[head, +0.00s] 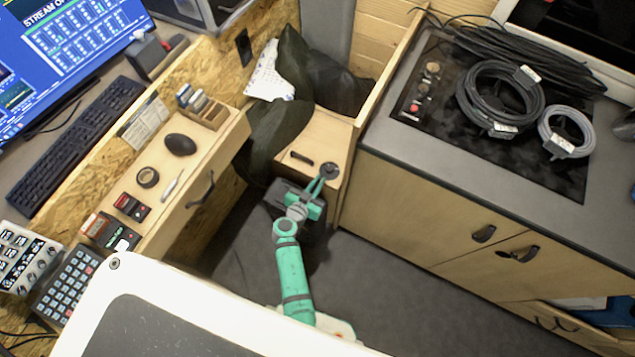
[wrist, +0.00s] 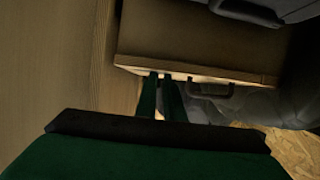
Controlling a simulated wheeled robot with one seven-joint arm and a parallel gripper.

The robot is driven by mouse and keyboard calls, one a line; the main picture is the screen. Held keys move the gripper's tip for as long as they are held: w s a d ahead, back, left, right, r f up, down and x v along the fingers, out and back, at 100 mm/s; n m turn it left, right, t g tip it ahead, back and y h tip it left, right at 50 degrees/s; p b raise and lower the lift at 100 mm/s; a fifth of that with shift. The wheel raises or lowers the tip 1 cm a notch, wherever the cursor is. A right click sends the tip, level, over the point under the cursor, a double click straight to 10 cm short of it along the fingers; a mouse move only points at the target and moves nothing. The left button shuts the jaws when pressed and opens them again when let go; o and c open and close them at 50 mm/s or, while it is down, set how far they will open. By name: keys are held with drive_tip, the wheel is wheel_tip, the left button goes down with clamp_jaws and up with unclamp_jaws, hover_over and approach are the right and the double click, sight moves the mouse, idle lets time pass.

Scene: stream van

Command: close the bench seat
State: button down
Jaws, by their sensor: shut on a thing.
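The bench seat (head: 315,133) is a light wooden box top in the narrow gap between the desk and the counter. A dark slot-shaped handle (head: 301,158) shows near its front edge. In the wrist view the seat's wooden board (wrist: 195,40) has a pale front edge, with a dark handle (wrist: 212,89) just under it. My gripper (head: 322,180) is at the front right of the seat. Its two green fingers (wrist: 160,85) stand close together at that edge, shut on part of the seat. The exact contact is hidden. A small round dark part (head: 330,170) shows at the fingertips.
Dark fabric (head: 275,130) and a white patterned cloth (head: 270,77) lie over the seat's back and left. A wooden counter with cable coils (head: 500,97) stands close on the right. A desk drawer (head: 190,165) with small items is on the left. Floor (head: 400,290) is clear in front.

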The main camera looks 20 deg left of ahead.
drive_tip(key=shift+d+r, duration=0.15)
drive_tip(key=shift+r, duration=0.65)
drive_tip(key=shift+d+r, duration=0.15)
drive_tip(key=shift+r, duration=0.6)
drive_tip(key=s+a+f, duration=0.2)
drive_tip(key=s, duration=0.7)
drive_tip(key=shift+s+f, duration=0.2)
drive_tip(key=shift+s, duration=0.05)
